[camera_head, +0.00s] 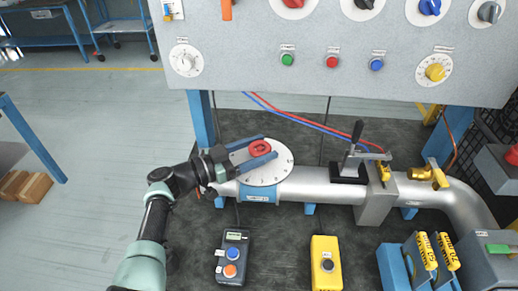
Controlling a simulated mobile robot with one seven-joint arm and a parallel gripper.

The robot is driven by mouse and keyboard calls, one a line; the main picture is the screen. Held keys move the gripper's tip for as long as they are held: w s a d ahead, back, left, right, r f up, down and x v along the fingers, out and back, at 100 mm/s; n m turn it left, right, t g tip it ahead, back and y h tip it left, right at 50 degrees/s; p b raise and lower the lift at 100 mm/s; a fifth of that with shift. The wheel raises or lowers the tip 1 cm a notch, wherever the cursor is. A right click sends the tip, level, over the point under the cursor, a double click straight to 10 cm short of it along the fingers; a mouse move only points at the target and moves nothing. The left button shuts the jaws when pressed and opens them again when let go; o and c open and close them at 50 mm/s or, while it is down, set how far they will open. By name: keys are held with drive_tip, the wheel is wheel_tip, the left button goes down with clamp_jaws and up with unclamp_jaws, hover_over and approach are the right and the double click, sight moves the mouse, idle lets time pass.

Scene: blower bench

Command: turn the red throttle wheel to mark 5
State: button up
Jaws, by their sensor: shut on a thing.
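The red throttle wheel (260,148) sits at the middle of a round white dial plate (277,172) on the grey pipe. The marks on the dial are too small to read, so I cannot tell which mark the wheel points to. My gripper (256,150) reaches in from the left, and its two blue-grey fingers lie on either side of the red wheel, shut on it. The fingers hide parts of the wheel's rim and of the dial.
A black-handled lever (356,133) stands on the pipe to the right. A grey control box (233,258) and a yellow box (326,262) lie in front. The grey panel (310,85) with knobs and buttons overhangs behind. Yellow-labelled blue blocks (420,262) stand front right.

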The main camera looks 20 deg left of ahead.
drive_tip(key=o, duration=1.4)
drive_tip(key=shift+d, duration=0.1)
drive_tip(key=v, duration=1.3)
drive_tip(key=shift+w+p, duration=0.1)
drive_tip(key=shift+p, duration=0.25)
